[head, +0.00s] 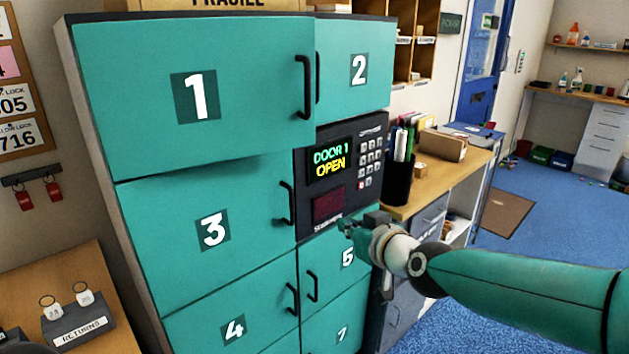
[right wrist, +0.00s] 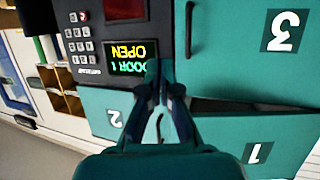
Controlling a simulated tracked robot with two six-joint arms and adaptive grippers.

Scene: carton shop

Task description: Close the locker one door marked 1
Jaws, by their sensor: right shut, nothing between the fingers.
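The locker one door (head: 250,110), teal with a white 1, is at the upper left of the locker bank in the head view. It stands slightly ajar, its right edge and dark handle (head: 304,87) out from the bank, with a shadow beneath. The panel display (head: 331,163) reads DOOR 1 OPEN. My right gripper (head: 348,227) is shut and empty, in front of the panel's lower right and above door 5. In the upside-down right wrist view its fingertips (right wrist: 160,75) lie beside the display, with door 1 (right wrist: 230,140) at lower right. My left gripper is not clearly visible.
The other locker doors, such as door 2 (head: 355,65) and door 3 (head: 210,235), look shut. A wooden counter (head: 440,180) with a black pen holder (head: 398,182) stands right of the lockers. A returns table (head: 100,285) is at lower left.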

